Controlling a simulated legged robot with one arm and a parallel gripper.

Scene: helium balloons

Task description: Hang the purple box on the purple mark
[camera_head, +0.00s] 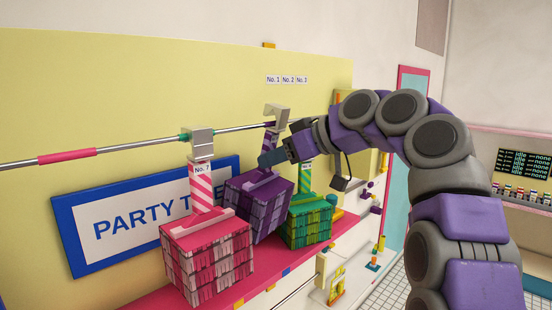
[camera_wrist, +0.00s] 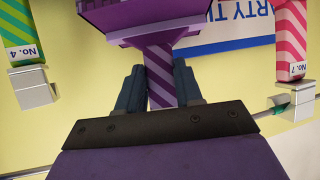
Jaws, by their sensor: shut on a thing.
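A pale hook (camera_head: 277,113) shows above the box, near the right part of the metal rod (camera_head: 235,128). I cannot tell whether the hook rests on the rod. A purple mark on the rod cannot be made out clearly; the hook and my arm cover that stretch.
The rod carries a pink mark (camera_head: 67,156) and a green mark (camera_head: 184,137). A pink ledge (camera_head: 285,262) runs below.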

